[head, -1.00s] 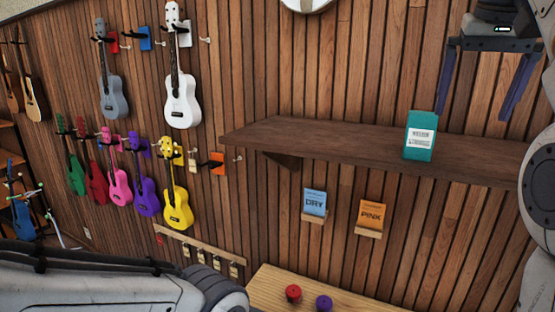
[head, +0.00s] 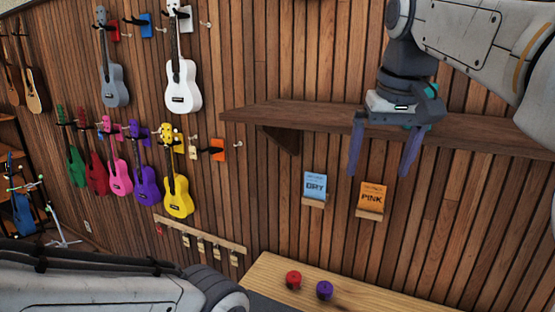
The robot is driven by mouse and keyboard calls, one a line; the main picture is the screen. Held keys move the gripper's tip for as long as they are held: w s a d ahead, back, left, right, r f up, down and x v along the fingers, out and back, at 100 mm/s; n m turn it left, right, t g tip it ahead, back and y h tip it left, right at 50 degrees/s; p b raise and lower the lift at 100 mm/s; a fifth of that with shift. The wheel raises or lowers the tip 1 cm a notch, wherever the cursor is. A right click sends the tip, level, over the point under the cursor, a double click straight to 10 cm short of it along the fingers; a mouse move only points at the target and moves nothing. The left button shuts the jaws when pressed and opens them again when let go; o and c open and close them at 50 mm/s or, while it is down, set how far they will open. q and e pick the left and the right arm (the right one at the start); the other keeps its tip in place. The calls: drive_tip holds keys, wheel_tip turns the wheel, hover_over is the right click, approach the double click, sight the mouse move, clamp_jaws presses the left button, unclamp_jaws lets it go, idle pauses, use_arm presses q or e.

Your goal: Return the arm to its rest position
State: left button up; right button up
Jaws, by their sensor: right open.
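My right arm comes in from the top right, and its gripper (head: 379,172) hangs in front of the dark wooden shelf (head: 290,112). Its two purple fingers are spread wide and point down, with nothing between them but the shelf edge and wall seen behind. Small teal patches show at the right of the gripper body; these look like the teal box on the shelf, mostly hidden behind the gripper. My left arm lies across the bottom left, and its gripper is out of view.
A blue card (head: 315,188) and an orange card (head: 372,197) stand on small wall ledges below the shelf. A wooden table (head: 270,272) holds a red item (head: 293,279) and a purple item (head: 324,290). Ukuleles, including a yellow one (head: 177,195), hang at left.

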drive_tip(key=s+a+f+n+g+y+b, duration=0.15)
drive_tip(key=s+a+f+b, duration=0.35)
drive_tip(key=f, duration=0.7)
drive_tip(key=s+a+f+n+b, duration=0.2)
drive_tip(key=s+a+f+n, duration=0.15)
drive_tip(key=a+f, duration=0.6)
use_arm(q)
wheel_tip(320, 180, down, 13)
drive_tip(key=b, duration=0.4)
use_arm(e)
drive_tip(key=s+d+f+n+g, duration=0.1)
drive_tip(key=s+f, duration=0.6)
drive_tip(key=f, duration=0.3)
drive_tip(key=s+d+f+n, duration=0.1)
drive_tip(key=s+f, duration=0.6)
drive_tip(key=f, duration=0.2)
drive_tip(key=shift+f+n+g, duration=0.35)
drive_tip(key=shift+f+n, duration=0.05)
drive_tip(key=shift+h, duration=0.25)
